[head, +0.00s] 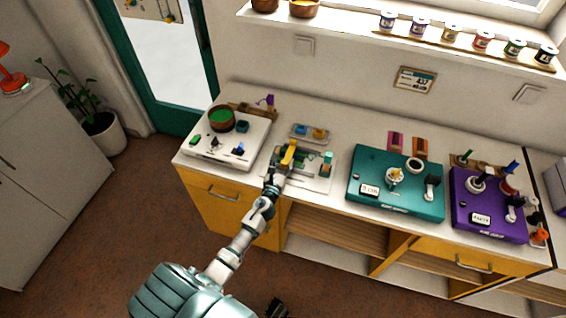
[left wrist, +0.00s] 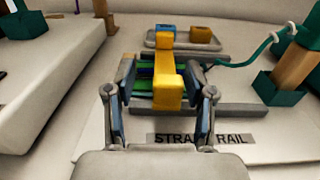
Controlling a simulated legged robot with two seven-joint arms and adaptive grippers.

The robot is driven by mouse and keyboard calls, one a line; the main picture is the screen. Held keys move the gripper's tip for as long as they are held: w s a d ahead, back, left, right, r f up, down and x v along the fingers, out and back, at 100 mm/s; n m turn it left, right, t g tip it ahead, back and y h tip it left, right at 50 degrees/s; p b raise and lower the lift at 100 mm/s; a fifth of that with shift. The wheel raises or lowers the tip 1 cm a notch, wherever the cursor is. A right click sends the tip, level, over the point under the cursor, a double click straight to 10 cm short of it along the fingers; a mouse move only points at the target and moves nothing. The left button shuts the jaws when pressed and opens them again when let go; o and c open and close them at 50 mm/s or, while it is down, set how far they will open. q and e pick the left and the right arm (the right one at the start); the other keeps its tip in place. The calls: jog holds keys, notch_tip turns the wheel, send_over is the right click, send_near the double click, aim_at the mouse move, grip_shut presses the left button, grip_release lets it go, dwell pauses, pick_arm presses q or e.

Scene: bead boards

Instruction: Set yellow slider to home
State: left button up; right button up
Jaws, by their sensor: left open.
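The yellow slider (head: 289,154) sits on the rail of a white board (head: 313,184). In the left wrist view the yellow slider (left wrist: 168,85) stands upright over the grey rail (left wrist: 240,108), with green and blue strips beside it. A partly hidden label on the board reads "STRA… RAIL". My left gripper (head: 274,178) is at the near side of the slider. In the left wrist view its open fingers (left wrist: 160,98) stand on either side of the slider, with gaps visible. A dark shape (head: 276,308) at the head view's bottom edge may be my right gripper; its jaws are unclear.
A tray (head: 294,136) with blue and yellow blocks lies behind the rail. A white box (head: 240,152) is on the left; teal (head: 375,155) and purple (head: 465,222) boxes are on the right.

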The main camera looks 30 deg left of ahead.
aim_at(309, 174)
pick_arm(q)
jog(key=shift+d+r, duration=0.1)
jog(key=shift+d, duration=0.2)
jog(key=shift+c, duration=0.7)
jog(key=shift+d+r, duration=0.1)
jog(key=shift+d, duration=0.2)
grip_shut()
pick_arm(e)
jog(key=shift+s+d+f, duration=0.1)
jog(key=shift+d+f, duration=0.1)
jog(key=shift+d, duration=0.25)
pick_arm(q)
jog(key=shift+w+d, duration=0.1)
jog(key=shift+d, duration=0.25)
jog(key=d, duration=0.2)
jog(key=w+d, duration=0.1)
jog(key=d, duration=0.2)
jog(key=w+d, duration=0.1)
jog(key=d, duration=0.2)
jog(key=shift+d, duration=0.2)
jog(key=shift+s+a, duration=0.1)
pick_arm(e)
jog(key=shift+w+a+r, duration=0.3)
jog(key=shift+w+r, duration=0.2)
jog(key=shift+r, duration=0.05)
